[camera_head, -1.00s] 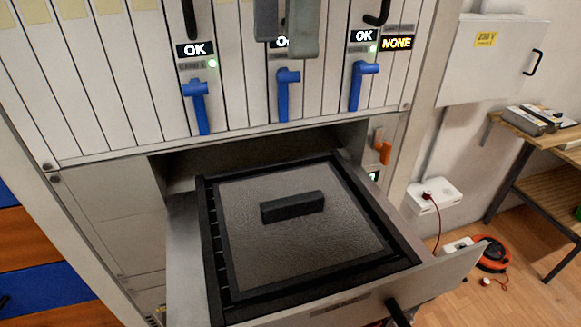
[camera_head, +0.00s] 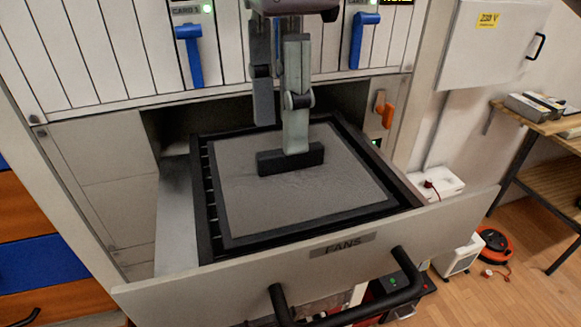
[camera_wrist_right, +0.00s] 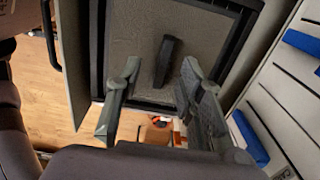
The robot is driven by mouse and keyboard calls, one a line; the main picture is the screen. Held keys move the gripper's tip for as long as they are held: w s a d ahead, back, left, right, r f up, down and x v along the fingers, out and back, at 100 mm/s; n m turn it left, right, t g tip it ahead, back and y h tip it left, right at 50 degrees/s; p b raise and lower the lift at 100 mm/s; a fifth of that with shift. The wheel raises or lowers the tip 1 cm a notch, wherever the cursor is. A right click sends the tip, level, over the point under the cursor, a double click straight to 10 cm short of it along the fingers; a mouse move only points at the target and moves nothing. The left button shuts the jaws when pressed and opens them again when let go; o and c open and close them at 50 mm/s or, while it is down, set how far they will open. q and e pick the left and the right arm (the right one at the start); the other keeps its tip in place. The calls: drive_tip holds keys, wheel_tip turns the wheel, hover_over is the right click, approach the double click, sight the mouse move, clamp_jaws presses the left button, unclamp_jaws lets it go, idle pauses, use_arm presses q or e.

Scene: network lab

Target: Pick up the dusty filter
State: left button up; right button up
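The dusty filter (camera_head: 330,190) is a grey, square, textured panel with a dark frame and a black bar handle (camera_head: 273,164) at its middle. It lies flat in the pulled-out drawer marked FANS. My right gripper (camera_head: 280,128) is over the filter, pointing down, and one finger overlaps the handle in the head view. In the right wrist view, its two fingers (camera_wrist_right: 160,100) are spread apart, with the handle (camera_wrist_right: 166,62) showing beyond them and nothing clamped. Contact with the handle cannot be told. My left gripper is not in view.
The drawer front (camera_head: 440,228) has a black pull handle (camera_head: 400,295). The cabinet face above has blue levers (camera_head: 189,55) close behind my gripper. An orange lever (camera_head: 385,108) is right of the drawer opening. A wooden bench (camera_head: 555,128) stands at right.

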sight(291, 162)
drive_tip(key=f, duration=0.2)
drive_tip(key=w+f, duration=0.1)
drive_tip(key=shift+d+f+p, duration=0.3)
drive_tip(key=shift+f+p, duration=0.05)
drive_tip(key=shift+f, duration=0.2)
drive_tip(key=shift+s+a, duration=0.1)
drive_tip(key=shift+s, duration=0.1)
drive_tip(key=shift+c, duration=0.2)
drive_tip(key=shift+w, duration=0.1)
drive_tip(key=shift+c, duration=1.4)
clamp_jaws()
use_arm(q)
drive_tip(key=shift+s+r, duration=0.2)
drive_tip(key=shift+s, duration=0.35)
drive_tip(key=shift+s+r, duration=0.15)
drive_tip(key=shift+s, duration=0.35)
